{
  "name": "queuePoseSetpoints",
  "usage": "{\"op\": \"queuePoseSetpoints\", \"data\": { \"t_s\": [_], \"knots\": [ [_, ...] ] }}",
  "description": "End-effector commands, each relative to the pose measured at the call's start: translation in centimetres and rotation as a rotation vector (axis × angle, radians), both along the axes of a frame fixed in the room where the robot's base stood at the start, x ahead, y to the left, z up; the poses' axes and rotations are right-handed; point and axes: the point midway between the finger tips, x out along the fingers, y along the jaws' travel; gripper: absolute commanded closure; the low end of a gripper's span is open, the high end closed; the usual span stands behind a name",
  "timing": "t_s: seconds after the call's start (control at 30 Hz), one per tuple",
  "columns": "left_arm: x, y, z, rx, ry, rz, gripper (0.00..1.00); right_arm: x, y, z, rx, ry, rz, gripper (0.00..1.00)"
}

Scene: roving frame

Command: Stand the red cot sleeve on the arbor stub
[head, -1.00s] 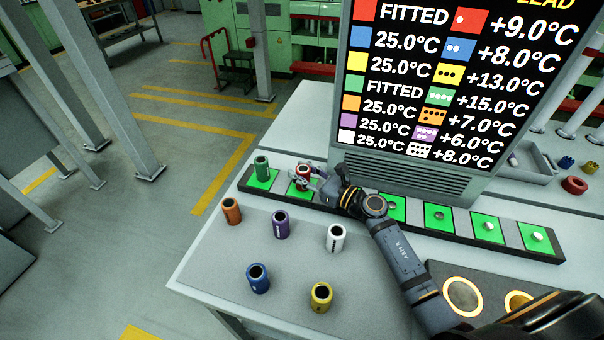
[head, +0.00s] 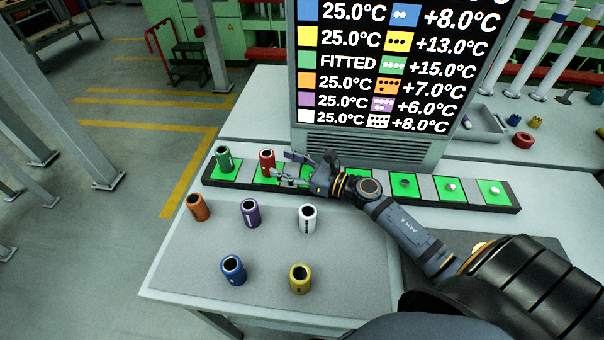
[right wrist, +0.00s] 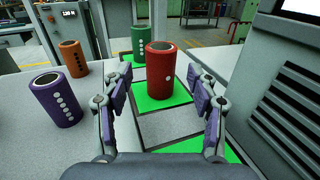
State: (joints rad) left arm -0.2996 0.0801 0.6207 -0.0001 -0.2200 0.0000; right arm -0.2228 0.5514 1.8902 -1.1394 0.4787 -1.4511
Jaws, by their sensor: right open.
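The red cot sleeve (head: 267,163) stands upright on the second green pad from the left of the long rack (head: 330,193). It also stands upright on its pad in the right wrist view (right wrist: 160,75). Any arbor stub beneath it is hidden by the sleeve. My right gripper (head: 286,166) is open just right of the sleeve, with its fingers pointing towards it. In the right wrist view the sleeve stands beyond the two spread fingers, with clear gaps on both sides. My left gripper is not in view.
A green sleeve (head: 223,158) stands on the leftmost pad. Orange (head: 198,207), purple (head: 250,212), white (head: 308,218), blue (head: 233,270) and yellow (head: 300,279) sleeves stand on the front bench. Bare stubs (head: 450,187) show on pads at right. A display (head: 385,75) rises behind the rack.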

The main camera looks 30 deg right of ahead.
Motion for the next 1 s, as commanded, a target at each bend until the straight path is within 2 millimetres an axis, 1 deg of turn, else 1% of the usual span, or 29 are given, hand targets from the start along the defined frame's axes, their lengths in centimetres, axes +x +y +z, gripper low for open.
{"op": "queuePoseSetpoints", "data": {
  "t_s": [0.03, 0.17, 0.23, 0.4, 0.6, 1.0],
  "knots": [
    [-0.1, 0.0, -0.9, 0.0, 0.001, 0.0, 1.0, -0.7, -0.6, -0.6, -0.007, -0.003, 0.002, 0.41],
    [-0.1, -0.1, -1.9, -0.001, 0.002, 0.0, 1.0, -2.2, -1.6, -0.6, -0.01, 0.003, 0.003, 0.41],
    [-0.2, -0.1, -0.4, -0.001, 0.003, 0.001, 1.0, -2.8, -2.0, 0.4, -0.004, 0.007, 0.002, 0.41],
    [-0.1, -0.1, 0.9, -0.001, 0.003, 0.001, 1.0, -4.0, -2.9, 0.3, -0.002, 0.005, 0.004, 0.41],
    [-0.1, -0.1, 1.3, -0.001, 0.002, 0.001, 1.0, -4.5, -3.4, 0.1, -0.001, -0.001, -0.001, 0.41],
    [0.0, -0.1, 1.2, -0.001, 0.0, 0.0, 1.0, -4.5, -3.5, 0.1, 0.0, -0.001, -0.002, 0.41]
  ]
}}
